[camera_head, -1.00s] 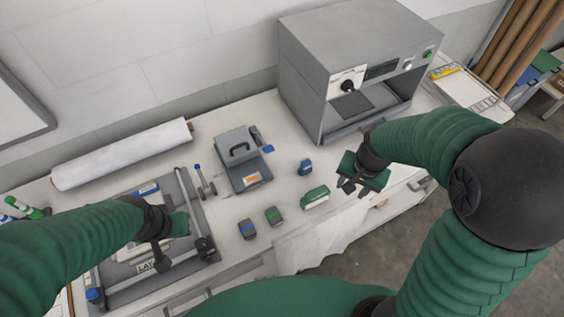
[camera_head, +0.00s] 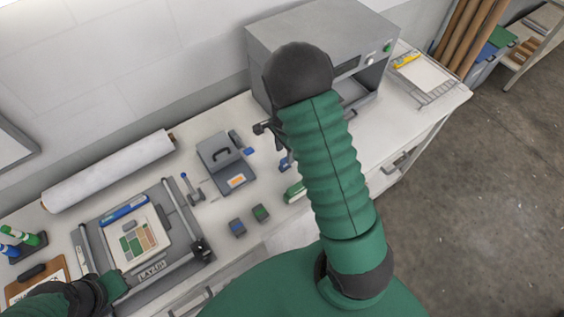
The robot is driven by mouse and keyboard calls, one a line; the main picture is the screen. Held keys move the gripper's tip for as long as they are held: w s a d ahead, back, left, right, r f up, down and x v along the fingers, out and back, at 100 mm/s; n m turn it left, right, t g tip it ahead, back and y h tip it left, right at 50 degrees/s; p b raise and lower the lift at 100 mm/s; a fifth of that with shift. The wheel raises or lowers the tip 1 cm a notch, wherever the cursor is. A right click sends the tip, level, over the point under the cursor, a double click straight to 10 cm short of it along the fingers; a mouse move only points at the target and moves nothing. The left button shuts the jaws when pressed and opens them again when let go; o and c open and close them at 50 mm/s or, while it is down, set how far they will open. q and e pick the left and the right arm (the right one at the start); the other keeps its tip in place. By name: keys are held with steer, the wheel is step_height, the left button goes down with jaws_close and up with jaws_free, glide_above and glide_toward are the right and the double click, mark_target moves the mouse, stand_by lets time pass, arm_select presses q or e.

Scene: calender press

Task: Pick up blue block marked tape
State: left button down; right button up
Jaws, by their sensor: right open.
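A small blue block (camera_head: 284,164) lies on the white bench right of the grey punch-like device, partly hidden behind my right arm; any marking on it is too small to read. A dark block with a blue top (camera_head: 237,228) sits nearer, beside a dark block with a green top (camera_head: 260,213). My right gripper (camera_head: 267,131) is open and empty, above the bench just beyond the blue block and in front of the press; my forearm hides part of it. My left gripper (camera_head: 113,287) is low at the left by the lay-up board, its jaws unclear.
The grey press (camera_head: 275,42) stands at the back. A green block (camera_head: 294,192) is partly behind my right arm. The grey device (camera_head: 222,155), the lay-up board (camera_head: 195,262) and a white roll (camera_head: 110,170) fill the left. Bare bench lies around the small blocks.

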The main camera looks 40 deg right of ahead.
mark_target(285, 159)
step_height(285, 159, down, 3)
steer(key=shift+d+f, duration=0.1)
steer(key=shift+d, duration=0.05)
steer(key=f+p, duration=0.1)
steer(key=f, duration=0.2)
steer(key=f+p, duration=0.1)
steer(key=f, duration=0.1)
steer(key=shift+w+d+f+p, duration=0.1)
steer(key=shift+w+d+p, duration=0.05)
steer(key=shift+w+p, duration=0.2)
steer(key=shift+f, duration=0.2)
jaws_close()
